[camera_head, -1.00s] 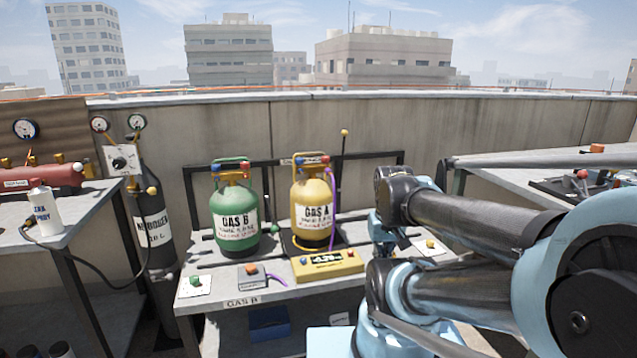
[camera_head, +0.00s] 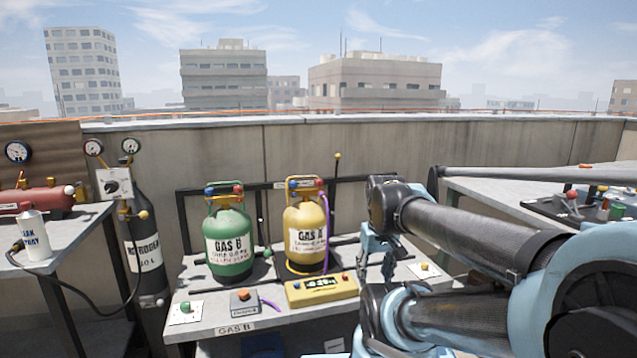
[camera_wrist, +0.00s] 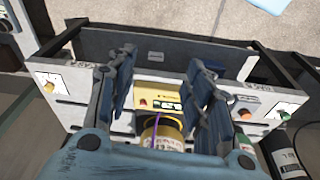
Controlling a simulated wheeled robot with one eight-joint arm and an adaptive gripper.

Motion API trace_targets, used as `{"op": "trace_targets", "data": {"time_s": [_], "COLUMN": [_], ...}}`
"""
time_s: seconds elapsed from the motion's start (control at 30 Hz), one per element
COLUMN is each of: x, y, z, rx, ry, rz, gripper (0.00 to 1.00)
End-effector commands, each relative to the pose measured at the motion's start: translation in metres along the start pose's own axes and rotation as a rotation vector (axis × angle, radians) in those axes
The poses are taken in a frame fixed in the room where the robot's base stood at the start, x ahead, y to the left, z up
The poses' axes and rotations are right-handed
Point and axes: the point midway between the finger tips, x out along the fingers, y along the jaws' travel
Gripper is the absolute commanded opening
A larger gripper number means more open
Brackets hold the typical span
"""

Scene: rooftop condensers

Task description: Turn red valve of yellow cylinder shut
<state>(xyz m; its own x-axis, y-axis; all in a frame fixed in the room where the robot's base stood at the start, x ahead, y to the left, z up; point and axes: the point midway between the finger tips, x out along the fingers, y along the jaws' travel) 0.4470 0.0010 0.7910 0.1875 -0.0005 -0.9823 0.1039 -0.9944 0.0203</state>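The yellow cylinder (camera_head: 305,243), labelled GAS A, stands upright on the bench in the head view. Its red valve (camera_head: 317,184) is on the right of its top and a blue valve (camera_head: 293,184) on the left; a purple hose (camera_head: 325,225) hangs at its right. My gripper (camera_head: 376,280) is right of the cylinder, apart from it, fingers pointing down. In the wrist view my gripper (camera_wrist: 162,95) is open and empty, with the yellow cylinder (camera_wrist: 160,133) showing between and below the fingers. The red valve cannot be made out there.
The green GAS B cylinder (camera_head: 229,247) stands left of the yellow one. A yellow scale (camera_head: 321,290) lies in front. A grey box with an orange button (camera_head: 244,301) is on the front edge. A nitrogen cylinder (camera_head: 145,250) stands left, and a rail (camera_head: 350,187) runs behind.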

Motion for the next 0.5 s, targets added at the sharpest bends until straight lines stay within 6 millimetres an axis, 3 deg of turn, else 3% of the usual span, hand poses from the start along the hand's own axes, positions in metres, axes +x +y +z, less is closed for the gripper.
{"op": "trace_targets", "data": {"time_s": [0.2,0.5], "x": [-0.054,-0.115], "y": [0.002,0.001], "z": [-0.061,-0.150], "rx": [-0.201,-0.492], "ry": [-0.019,-0.044], "rz": [-0.007,-0.022], "gripper": [0.49,0.49]}}
